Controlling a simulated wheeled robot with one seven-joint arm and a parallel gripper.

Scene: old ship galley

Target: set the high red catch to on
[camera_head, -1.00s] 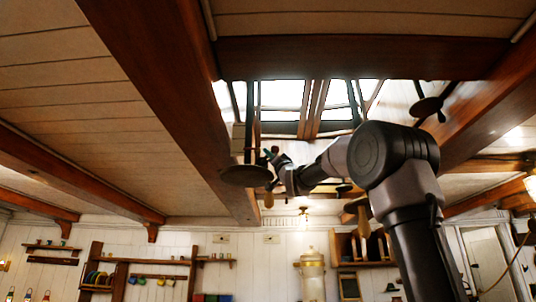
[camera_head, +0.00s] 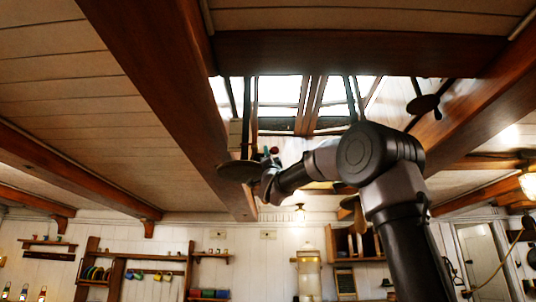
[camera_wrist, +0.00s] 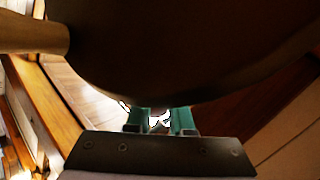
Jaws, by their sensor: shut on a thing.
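The red catch (camera_head: 274,150) shows as a small red spot high up beside the skylight, at my fingertips. My gripper (camera_head: 268,156) is raised to it, with a teal finger showing beside the red. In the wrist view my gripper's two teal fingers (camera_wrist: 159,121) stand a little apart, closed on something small. A large dark round pan (camera_wrist: 185,55) hides most of what they hold. The catch's setting cannot be read from here.
The dark round pan also hangs just left of my gripper in the head view (camera_head: 240,171). Its wooden handle (camera_wrist: 35,36) shows in the wrist view. A heavy ceiling beam (camera_head: 165,80) runs on the left. Another dark pan (camera_head: 423,104) hangs at right.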

